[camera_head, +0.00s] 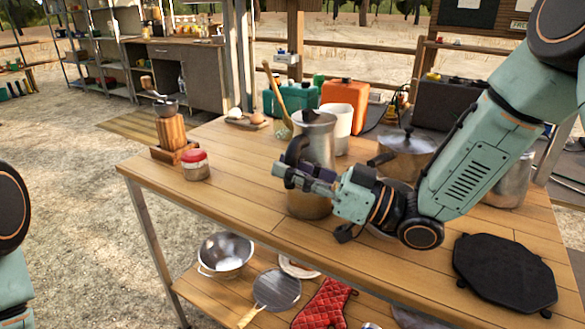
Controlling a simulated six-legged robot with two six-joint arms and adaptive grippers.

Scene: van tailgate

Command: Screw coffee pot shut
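The metal coffee pot (318,140) stands upright on the wooden table, with a lid on top and a dark curved handle (297,148) facing left. Its lower part (308,205) shows below my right gripper. My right gripper (290,176) reaches in from the right, across the pot's middle, with its fingers pointing left near the lower end of the handle. It covers the joint between the pot's upper and lower parts. I cannot tell whether the fingers touch or grip the pot. Part of my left arm shows at the left edge; its gripper is out of view.
A red-lidded jar (196,166) and a coffee grinder (170,125) stand at the table's left. A white container (338,122) is behind the pot. A larger pot (407,150) stands right, beyond my arm. A black flat plate (505,272) lies front right. The front left tabletop is clear.

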